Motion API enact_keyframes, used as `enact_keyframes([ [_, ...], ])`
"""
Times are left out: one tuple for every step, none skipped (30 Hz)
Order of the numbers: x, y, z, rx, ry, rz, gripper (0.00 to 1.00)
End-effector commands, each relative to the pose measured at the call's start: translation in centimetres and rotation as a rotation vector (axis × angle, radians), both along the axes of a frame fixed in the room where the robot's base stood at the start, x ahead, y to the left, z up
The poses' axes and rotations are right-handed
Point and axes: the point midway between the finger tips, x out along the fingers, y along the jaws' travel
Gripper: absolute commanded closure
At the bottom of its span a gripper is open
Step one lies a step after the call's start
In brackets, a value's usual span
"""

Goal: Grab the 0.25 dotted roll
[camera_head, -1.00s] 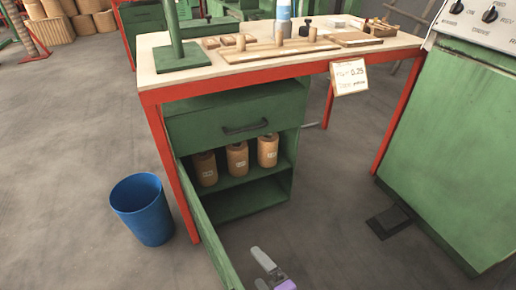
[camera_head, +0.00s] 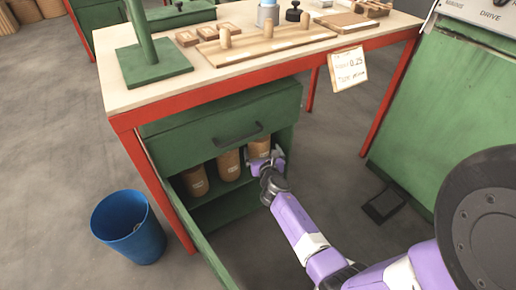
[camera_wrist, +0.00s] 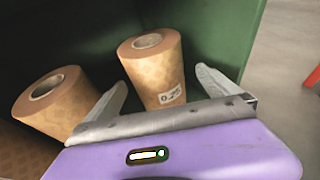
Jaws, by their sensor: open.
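The 0.25 dotted roll (camera_wrist: 153,67) stands upright in the wrist view, tan with a pale dotted pattern and a white "0.25" label. In the head view it is the rightmost roll on the cabinet shelf (camera_head: 258,147), partly hidden by my gripper (camera_head: 268,163). My gripper (camera_wrist: 163,90) is open, with one finger on either side of the roll's lower part. The roll stands between and beyond the fingertips; I cannot tell whether they touch it. A second roll (camera_wrist: 50,100) stands left of the left finger, and it is the middle roll (camera_head: 229,165) in the head view.
A third roll (camera_head: 195,181) stands at the shelf's left. The open green cabinet door (camera_head: 205,245) is left of my arm, and the drawer (camera_head: 225,128) is above. The cabinet side wall (camera_wrist: 225,35) is close on the right. A blue bin (camera_head: 128,228) stands on the floor.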

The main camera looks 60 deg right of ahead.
Motion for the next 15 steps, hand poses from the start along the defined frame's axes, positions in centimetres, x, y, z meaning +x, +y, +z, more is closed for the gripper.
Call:
enact_keyframes([
  [0.3,-0.4,-0.4,0.0,-0.001,0.0,0.0],
  [0.5,-0.6,-0.4,-0.001,-0.002,-0.002,0.0],
  [0.8,-1.0,-0.7,-0.001,-0.002,-0.002,0.0],
  [1.1,-1.3,-0.9,-0.001,-0.002,-0.002,0.0],
  [1.4,-1.6,-1.0,-0.001,-0.002,-0.002,0.0],
  [1.8,-1.9,-1.2,0.0,-0.003,-0.001,0.0],
  [2.1,-2.2,-1.3,-0.001,-0.003,-0.001,0.0],
  [2.4,-2.5,-1.4,-0.001,-0.003,-0.001,0.0],
  [2.6,-2.8,-1.6,0.0,-0.002,0.0,0.0],
  [2.8,-3.1,-1.6,0.0,-0.004,0.0,0.0],
  [3.0,-3.3,-1.6,0.0,-0.004,0.0,0.0],
  [3.1,-3.5,-1.7,0.001,-0.003,-0.001,0.0],
  [3.2,-3.6,-1.7,0.002,-0.002,-0.001,0.0],
  [3.2,-3.7,-1.7,0.002,-0.002,-0.001,0.0],
  [3.3,-3.8,-1.6,0.002,-0.002,-0.001,0.0],
])
